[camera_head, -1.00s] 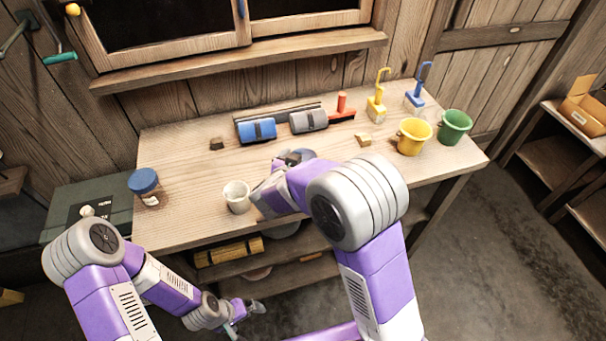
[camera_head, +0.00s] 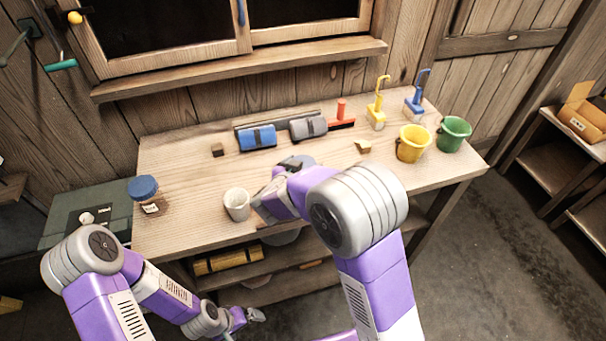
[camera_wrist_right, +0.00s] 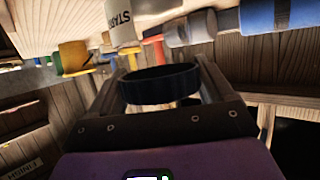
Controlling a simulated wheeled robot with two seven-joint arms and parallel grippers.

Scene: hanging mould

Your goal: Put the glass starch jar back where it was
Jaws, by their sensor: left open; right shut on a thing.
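The glass starch jar shows mostly as its dark round lid (camera_wrist_right: 160,86), between the fingers of my right gripper (camera_wrist_right: 165,88) in the right wrist view. Pale lettering starting "STA" shows on a pale surface at the top edge there; I cannot tell how it joins the lid. In the head view the right gripper (camera_head: 291,163) is shut at a blue-grey round lid, over the middle of the workbench; my arm hides the jar's body. My left gripper (camera_head: 246,318) is open and empty, low in front of the bench.
Blue and grey rolls (camera_head: 257,138) lie behind. Yellow (camera_head: 412,145) and green (camera_head: 453,135) buckets stand at right. The left bench top is mostly clear.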

